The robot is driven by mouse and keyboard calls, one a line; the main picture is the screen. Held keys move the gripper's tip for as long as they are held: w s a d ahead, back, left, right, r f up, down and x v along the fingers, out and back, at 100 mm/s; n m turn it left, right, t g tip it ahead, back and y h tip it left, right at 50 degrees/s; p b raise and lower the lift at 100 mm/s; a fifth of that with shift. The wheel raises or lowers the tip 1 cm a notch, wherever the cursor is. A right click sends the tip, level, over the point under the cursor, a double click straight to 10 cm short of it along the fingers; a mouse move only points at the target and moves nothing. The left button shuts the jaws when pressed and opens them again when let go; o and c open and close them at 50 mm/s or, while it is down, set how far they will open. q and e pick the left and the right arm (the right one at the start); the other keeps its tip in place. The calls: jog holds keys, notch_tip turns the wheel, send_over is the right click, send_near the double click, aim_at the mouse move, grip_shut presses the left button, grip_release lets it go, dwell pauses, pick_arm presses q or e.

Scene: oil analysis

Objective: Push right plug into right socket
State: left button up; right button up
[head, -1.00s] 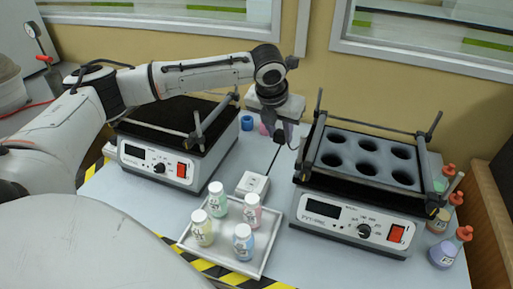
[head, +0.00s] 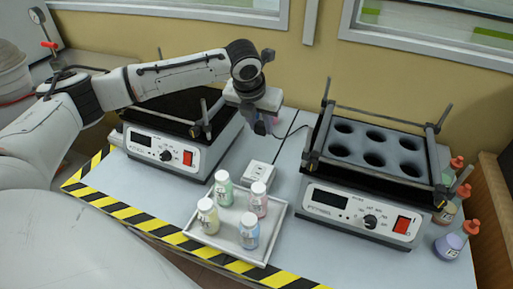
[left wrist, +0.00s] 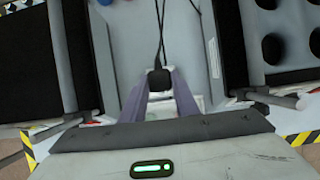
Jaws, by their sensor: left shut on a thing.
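My left gripper (head: 263,126) hangs above the table between the two machines, pointing down. In the left wrist view its purple-grey fingers (left wrist: 160,100) are shut on a black plug (left wrist: 158,80), with a thin black cable running up from it. In the head view the plug itself is hard to make out behind the fingers. The white socket block (head: 258,175) lies on the table, below and nearer than the gripper, apart from it. Its separate openings are too small to tell well. My right gripper is not in view.
A tray (head: 238,246) with several small bottles stands in front of the socket block. A machine with a red switch (head: 165,150) is at left, and one with round holes (head: 360,209) at right. Bottles with red tops (head: 450,245) stand at far right.

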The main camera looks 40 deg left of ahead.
pick_arm(q)
notch_tip(320, 180, down, 9)
jog(key=shift+s+a, duration=0.2)
jog(key=shift+a, duration=0.05)
jog(key=shift+f+b, duration=0.35)
jog(key=shift+f, duration=2.55)
jog(key=shift+f, duration=0.6)
dwell(0.5)
jog(key=o, duration=1.1)
jog(key=shift+c, duration=0.2)
